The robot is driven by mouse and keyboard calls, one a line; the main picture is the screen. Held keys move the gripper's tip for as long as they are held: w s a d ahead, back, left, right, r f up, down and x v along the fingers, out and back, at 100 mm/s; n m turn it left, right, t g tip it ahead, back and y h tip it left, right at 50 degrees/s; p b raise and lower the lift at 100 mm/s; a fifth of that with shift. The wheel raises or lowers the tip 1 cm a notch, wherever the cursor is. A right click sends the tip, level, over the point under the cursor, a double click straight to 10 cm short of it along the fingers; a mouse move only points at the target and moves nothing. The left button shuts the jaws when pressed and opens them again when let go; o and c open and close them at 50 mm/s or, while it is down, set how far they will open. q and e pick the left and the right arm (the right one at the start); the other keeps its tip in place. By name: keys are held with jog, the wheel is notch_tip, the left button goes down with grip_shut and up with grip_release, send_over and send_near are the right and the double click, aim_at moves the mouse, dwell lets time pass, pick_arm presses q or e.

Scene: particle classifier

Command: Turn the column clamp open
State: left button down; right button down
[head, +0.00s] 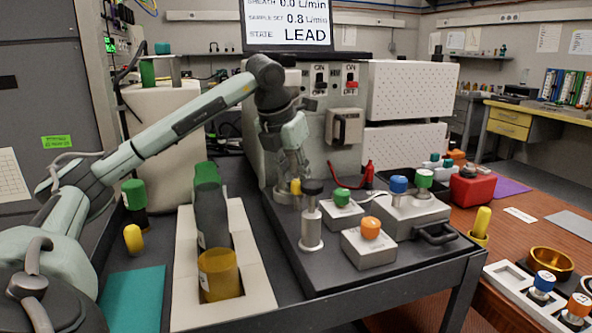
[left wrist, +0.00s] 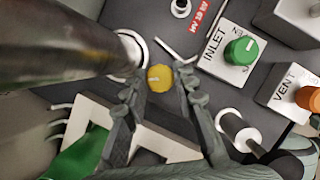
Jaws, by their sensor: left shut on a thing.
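A yellow knob (head: 295,187), which looks like the column clamp, stands low on the dark bench at the front of the machine. In the left wrist view the knob (left wrist: 159,78) shows a pale line on its top. My left gripper (head: 292,180) points down over the knob. Its two fingers (left wrist: 158,84) are shut on the knob, one on each side. A dark cylinder (left wrist: 65,50), perhaps the column, stands beside the knob in a pale ring. In the head view my arm largely hides that spot. My right gripper is not in view.
A post with a black cap (head: 311,228) stands just right of my left gripper. The green INLET knob box (head: 342,219) and orange VENT knob box (head: 369,250) stand further right. A pale rack (head: 257,262) with bottles lies at left. A screen (head: 288,24) reads LEAD.

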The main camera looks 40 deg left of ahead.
pick_arm(q)
jog(key=n+y+p, duration=0.1)
jog(key=n, duration=0.2)
jog(key=shift+w+d+r+n, duration=0.1)
jog(key=shift+n, duration=0.3)
jog(key=shift+n+g+y, duration=0.3)
jog(key=shift+n+y, duration=0.1)
jog(key=shift+n, duration=0.9)
jog(key=n+g+y, duration=0.1)
jog(key=n, duration=0.2)
jog(key=n+g, duration=0.1)
jog(key=n, duration=0.2)
jog(key=shift+w+d+y, duration=0.1)
jog(key=shift+w+y, duration=0.05)
jog(key=shift+y, duration=0.25)
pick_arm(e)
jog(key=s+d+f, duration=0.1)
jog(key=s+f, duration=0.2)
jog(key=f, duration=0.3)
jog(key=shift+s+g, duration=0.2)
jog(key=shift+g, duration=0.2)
pick_arm(q)
jog(key=c, duration=1.5)
grip_release()
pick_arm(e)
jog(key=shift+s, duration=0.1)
